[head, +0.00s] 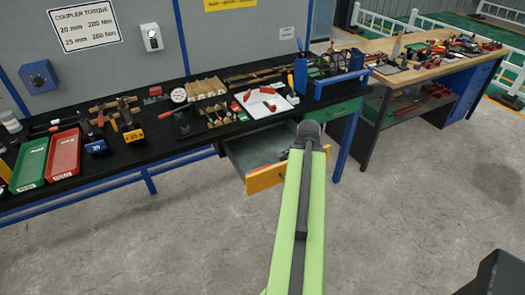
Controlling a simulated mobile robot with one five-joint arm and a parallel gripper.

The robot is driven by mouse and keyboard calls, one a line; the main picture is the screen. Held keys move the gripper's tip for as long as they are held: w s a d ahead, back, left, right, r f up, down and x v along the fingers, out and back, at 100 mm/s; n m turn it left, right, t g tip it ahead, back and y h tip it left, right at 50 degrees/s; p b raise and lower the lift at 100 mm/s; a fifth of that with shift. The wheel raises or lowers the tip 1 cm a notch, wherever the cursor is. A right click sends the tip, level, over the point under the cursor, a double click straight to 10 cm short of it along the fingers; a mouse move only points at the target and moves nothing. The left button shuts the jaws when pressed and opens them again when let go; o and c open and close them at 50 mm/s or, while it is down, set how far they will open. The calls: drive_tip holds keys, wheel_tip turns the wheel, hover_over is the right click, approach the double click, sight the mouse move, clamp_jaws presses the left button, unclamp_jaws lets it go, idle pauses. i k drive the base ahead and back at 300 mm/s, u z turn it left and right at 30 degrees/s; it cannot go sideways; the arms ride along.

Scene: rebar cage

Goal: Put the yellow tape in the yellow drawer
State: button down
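The yellow drawer (266,179) is pulled out under the black bench, with its yellow front panel towards me. I cannot pick out the yellow tape for certain. A small yellow block (137,136) with a dark tool above it stands on the bench at the left, beside a similar blue block (97,147). My arm reaches up in front of the drawer and ends in a dark rounded joint near the bench edge. My gripper's fingers are not visible.
The black bench (190,148) holds a green tray (30,164), a red tray (63,155), a white sheet with red tools (265,102) and a blue tool caddy (341,84). A closed green drawer (338,110) is right of the yellow one. The concrete floor in front is clear.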

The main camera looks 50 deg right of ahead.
sight(249, 161)
drive_tip(key=i, duration=1.05)
drive_tip(key=z, duration=0.05)
